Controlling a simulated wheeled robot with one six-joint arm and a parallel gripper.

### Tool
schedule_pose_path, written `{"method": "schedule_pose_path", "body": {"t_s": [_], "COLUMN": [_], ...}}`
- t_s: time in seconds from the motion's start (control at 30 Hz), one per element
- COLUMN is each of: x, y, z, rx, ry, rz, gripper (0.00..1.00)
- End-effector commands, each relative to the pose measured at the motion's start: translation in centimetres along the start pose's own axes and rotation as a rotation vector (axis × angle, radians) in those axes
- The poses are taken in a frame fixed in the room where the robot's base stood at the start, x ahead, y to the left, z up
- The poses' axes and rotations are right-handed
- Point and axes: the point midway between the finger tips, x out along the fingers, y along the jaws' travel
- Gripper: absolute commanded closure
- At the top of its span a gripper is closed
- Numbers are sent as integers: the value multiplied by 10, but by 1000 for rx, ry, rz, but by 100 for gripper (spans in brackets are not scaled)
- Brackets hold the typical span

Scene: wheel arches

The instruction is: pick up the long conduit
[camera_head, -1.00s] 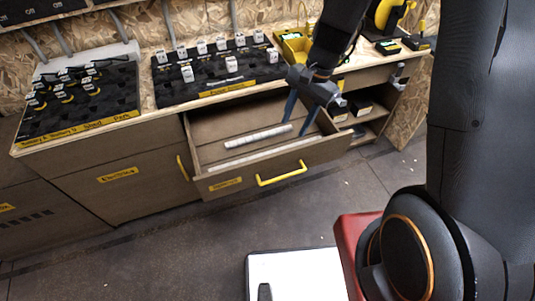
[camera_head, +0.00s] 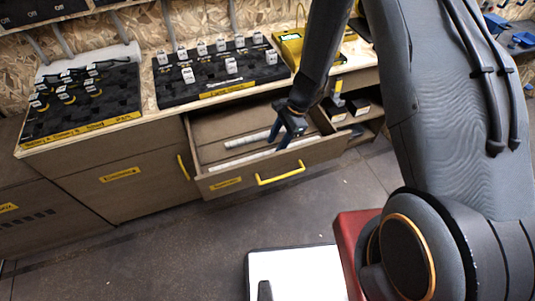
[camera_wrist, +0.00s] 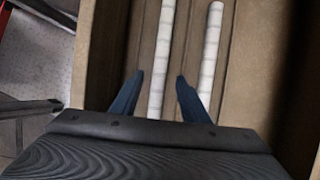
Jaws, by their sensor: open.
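The long conduit (camera_head: 236,163) is a pale ribbed tube lying in the open drawer, nearer the drawer front. In the wrist view the long conduit (camera_wrist: 164,35) runs out past the top edge. A shorter conduit (camera_head: 242,139) lies behind it, roughly parallel; it shows right of the long one in the wrist view (camera_wrist: 212,40). My gripper (camera_head: 276,145) is open over the drawer's right part. In the wrist view its blue fingers (camera_wrist: 160,76) appear on either side of the long conduit, with nothing gripped. I cannot tell the exact height left. My gripper hides part of the tubes.
The drawer (camera_head: 225,174) has low wooden walls and a yellow handle (camera_head: 281,174). Above it, the worktop carries a black tray (camera_head: 215,87) of small parts and a yellow device (camera_head: 291,46). An open shelf (camera_head: 366,126) is to the right.

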Motion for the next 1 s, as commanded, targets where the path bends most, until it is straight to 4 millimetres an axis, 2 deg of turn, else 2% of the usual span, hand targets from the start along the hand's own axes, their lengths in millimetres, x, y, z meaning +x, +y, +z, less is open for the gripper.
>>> {"method": "schedule_pose_path", "body": {"t_s": [0.23,0.53,0.77,0.8,1.0], "x": [27,31,30,30,30], "y": [1,1,1,1,1], "z": [-1,-1,-1,-1,-1], "rx": [-1,-1,-1,-1,-1], "ry": [0,0,0,0,0], "rz": [0,-1,-1,-1,-1], "gripper": [59,59,97,100,100]}}
